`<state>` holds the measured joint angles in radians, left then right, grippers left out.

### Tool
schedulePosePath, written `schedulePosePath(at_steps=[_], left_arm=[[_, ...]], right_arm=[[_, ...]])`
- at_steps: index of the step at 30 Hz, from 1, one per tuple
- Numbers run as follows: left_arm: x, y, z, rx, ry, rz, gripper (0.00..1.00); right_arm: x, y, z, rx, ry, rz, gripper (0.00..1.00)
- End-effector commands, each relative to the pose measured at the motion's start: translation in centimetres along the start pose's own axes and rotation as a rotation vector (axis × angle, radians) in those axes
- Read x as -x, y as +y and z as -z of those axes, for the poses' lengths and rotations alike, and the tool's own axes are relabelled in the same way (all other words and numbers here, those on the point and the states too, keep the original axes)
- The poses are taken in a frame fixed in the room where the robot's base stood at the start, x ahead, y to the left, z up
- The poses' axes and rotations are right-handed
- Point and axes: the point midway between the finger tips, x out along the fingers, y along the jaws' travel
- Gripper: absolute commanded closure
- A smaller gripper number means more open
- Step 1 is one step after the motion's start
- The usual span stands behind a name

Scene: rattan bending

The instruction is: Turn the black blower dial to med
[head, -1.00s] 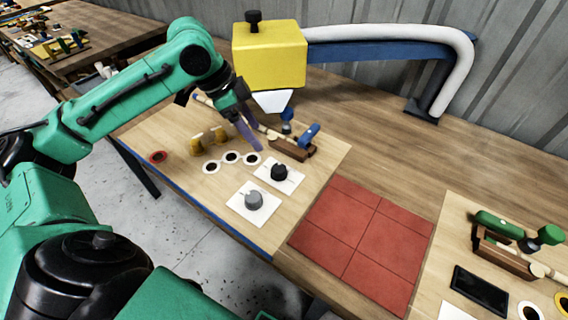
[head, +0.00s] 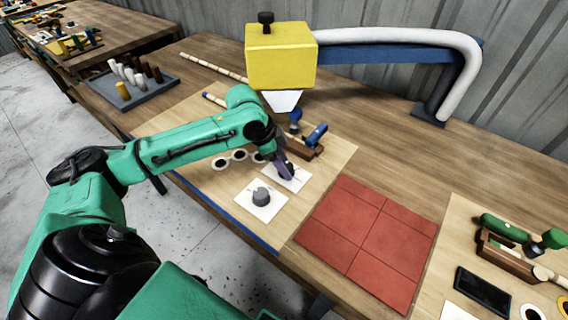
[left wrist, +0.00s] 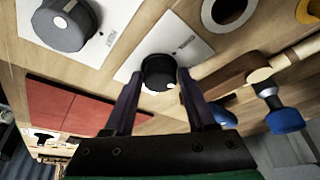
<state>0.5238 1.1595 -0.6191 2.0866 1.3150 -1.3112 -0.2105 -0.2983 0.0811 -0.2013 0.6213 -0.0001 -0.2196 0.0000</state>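The black blower dial (left wrist: 159,73) sits on a white plate (left wrist: 190,42) in the left wrist view. In the head view it is mostly hidden by my left gripper (head: 285,172), which points down at it. In the left wrist view, the two fingers of my left gripper (left wrist: 158,88) stand apart on either side of the black dial. I cannot tell whether they touch it. A grey dial (head: 262,196) on its own white card (head: 252,212) is beside it, nearer the table's front edge. The dial's setting is too small to read. My right gripper is in neither view.
A brown wooden block with a blue-headed tool (head: 314,136) lies just behind the black dial. The yellow blower box (head: 280,56) with a white nozzle hangs above. Red tiles (head: 368,240) lie clear to the right. A grey tray (head: 130,88) of pegs stands back left.

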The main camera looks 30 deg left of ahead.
Motion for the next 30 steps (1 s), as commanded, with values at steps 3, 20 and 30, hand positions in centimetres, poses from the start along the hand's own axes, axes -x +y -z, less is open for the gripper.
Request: schedulePosePath(at_steps=[3, 20, 30], left_arm=[[0.0, 0.0, 0.0, 0.000, 0.000, 0.000, 0.94], [0.7, -0.1, 0.3, -0.117, 0.001, -0.049, 1.00], [0.6, -0.3, 0.4, -0.380, 0.002, -0.159, 1.00]], right_arm=[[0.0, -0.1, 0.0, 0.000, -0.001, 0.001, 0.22], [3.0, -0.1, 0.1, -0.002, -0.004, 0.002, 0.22], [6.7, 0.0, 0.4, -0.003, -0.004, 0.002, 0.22]])
